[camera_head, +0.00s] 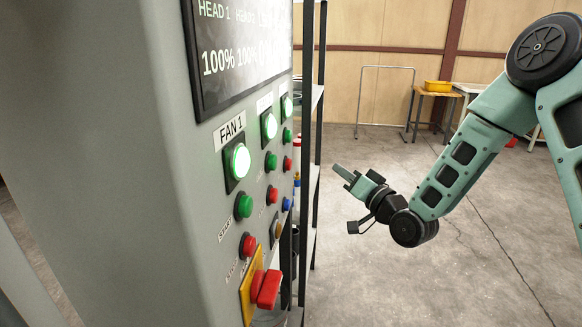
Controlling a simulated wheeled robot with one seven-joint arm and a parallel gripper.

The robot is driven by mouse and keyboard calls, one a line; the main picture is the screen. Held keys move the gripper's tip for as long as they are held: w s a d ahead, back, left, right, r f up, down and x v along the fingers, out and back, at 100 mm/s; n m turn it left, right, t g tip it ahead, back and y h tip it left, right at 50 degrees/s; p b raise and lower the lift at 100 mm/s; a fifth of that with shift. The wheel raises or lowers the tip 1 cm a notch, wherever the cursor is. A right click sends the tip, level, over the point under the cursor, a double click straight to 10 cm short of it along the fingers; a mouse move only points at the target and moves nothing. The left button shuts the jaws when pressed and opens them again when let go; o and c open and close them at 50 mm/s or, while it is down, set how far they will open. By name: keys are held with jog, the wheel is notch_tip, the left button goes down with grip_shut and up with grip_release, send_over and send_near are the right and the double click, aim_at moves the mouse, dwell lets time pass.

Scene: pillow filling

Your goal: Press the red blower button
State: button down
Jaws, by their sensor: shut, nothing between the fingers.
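A grey control cabinet (140,110) stands at the left. Its button panel faces right and is seen at a steep angle. Several red buttons show: one (247,246) below the green start button under the FAN 1 lamp, one (272,195) in the middle column, and one (287,163) farther back. The other labels are too small or slanted to read, so I cannot tell which is the blower's. My gripper (342,171) is shut and empty, in the air to the right of the panel, fingers pointing left toward it. It touches no button.
A large red switch on a yellow plate (253,284) sticks out low on the panel. Green lamps (237,161) are lit above the buttons, below a dark display (240,50). A dark-framed shelf (316,120) stands behind the panel. The floor to the right is open.

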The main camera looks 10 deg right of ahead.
aim_at(288, 165)
jog(key=w+a, duration=0.3)
jog(key=a, duration=0.5)
jog(key=shift+w, duration=0.2)
jog(key=shift+a, duration=0.2)
dwell(2.0)
jog(key=shift+w+a+b, duration=0.15)
jog(key=shift+a+b, duration=0.15)
jog(key=shift+w+a, duration=0.2)
jog(key=shift+a, duration=0.25)
dwell(0.8)
jog(key=shift+s+d, duration=0.1)
jog(key=shift+d, duration=0.05)
jog(key=shift+s+d+b, duration=0.3)
jog(key=shift+d+b, duration=0.1)
jog(key=shift+d, duration=0.3)
